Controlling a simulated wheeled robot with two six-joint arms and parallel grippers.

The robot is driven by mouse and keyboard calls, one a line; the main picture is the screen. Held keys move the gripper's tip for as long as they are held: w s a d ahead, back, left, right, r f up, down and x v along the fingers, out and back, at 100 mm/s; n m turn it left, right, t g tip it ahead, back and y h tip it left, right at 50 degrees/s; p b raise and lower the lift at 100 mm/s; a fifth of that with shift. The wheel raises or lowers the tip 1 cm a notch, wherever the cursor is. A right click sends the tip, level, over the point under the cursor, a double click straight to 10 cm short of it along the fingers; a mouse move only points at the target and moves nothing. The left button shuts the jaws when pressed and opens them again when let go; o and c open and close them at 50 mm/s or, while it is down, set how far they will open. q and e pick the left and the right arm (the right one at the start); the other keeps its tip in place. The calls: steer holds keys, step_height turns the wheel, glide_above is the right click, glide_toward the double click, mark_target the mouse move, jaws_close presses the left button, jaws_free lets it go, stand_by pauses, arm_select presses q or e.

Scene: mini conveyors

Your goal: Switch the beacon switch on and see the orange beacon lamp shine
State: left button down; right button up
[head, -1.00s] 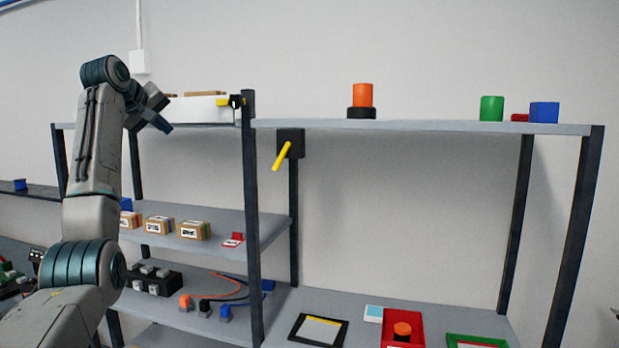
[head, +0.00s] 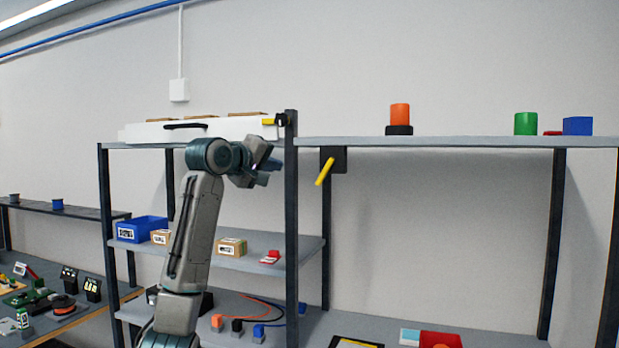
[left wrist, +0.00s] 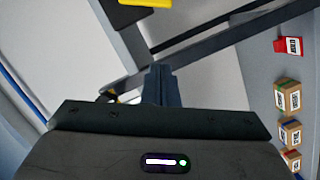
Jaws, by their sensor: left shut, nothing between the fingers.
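The beacon switch appears to be the yellow lever (head: 325,171) on a black box (head: 340,158) fixed below the top shelf. The lever slants down to the left. A yellow piece on a black part, probably this lever, shows at the top edge of the left wrist view (left wrist: 146,3). The orange beacon lamp (head: 399,114) stands on a black base on the top shelf; no clear glow shows. My left gripper (head: 268,171) is shut and empty, left of the dark front post and apart from the lever. Its closed fingers show in the wrist view (left wrist: 160,82). My right gripper is out of view.
The dark front post (head: 291,220) stands between my left gripper and the lever. A white container (head: 225,128) lies on the top shelf above the gripper. Green (head: 525,123) and blue (head: 578,126) objects stand right of the lamp. Small boxes (head: 231,246) sit on the shelf below.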

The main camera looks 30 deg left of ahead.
mark_target(325, 172)
arm_select(q)
steer(key=w+d+f+p, duration=0.3)
steer(key=w+p, duration=0.4)
steer(key=w, duration=0.3)
steer(key=shift+w+p, duration=0.3)
steer(key=shift+f, duration=0.1)
steer(key=shift+d+f+n+b, duration=0.2)
steer(key=shift+n+b, duration=0.1)
steer(key=shift+b, duration=0.1)
